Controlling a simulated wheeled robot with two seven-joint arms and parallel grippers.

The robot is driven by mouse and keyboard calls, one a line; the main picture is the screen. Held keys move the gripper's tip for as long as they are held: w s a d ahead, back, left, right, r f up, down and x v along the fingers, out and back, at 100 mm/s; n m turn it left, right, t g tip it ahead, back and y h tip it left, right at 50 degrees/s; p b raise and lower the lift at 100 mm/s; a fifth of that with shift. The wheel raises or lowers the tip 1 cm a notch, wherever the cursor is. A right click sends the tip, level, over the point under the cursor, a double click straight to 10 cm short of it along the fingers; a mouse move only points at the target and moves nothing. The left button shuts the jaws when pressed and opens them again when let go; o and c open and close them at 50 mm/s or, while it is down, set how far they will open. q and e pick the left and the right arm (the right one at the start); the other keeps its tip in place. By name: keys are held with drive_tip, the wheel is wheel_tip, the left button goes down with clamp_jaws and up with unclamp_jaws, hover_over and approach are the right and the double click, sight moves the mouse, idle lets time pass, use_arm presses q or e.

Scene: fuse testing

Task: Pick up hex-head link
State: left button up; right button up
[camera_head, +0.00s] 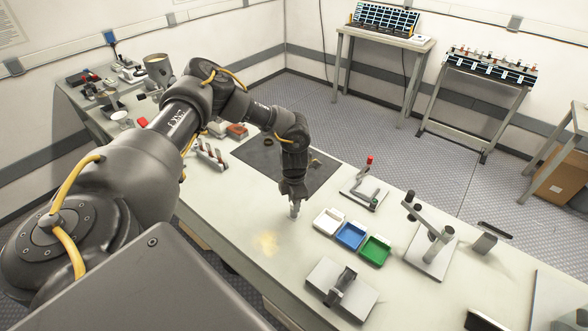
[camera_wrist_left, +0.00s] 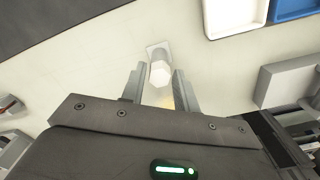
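The hex-head link (camera_wrist_left: 160,73) is a pale, light grey piece with a hexagonal end, seen between my left fingers in the left wrist view. In the head view it shows as a small light piece (camera_head: 294,211) just under my left gripper (camera_head: 293,197), over the pale tabletop. My left gripper also shows in the left wrist view (camera_wrist_left: 157,84). Its two fingers stand apart on either side of the link, with a narrow gap visible on the left. Contact on the right is unclear. My right gripper is in neither view.
White (camera_head: 328,222), blue (camera_head: 351,236) and green (camera_head: 376,250) trays stand right of the link. A dark mat (camera_head: 268,156) lies behind it. A grey fixture (camera_head: 340,290) stands nearer, and a lever stand (camera_head: 432,250) farther right.

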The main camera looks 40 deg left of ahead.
use_arm(q)
clamp_jaws()
wheel_tip(320, 180, up, 18)
drive_tip(key=p, duration=0.6)
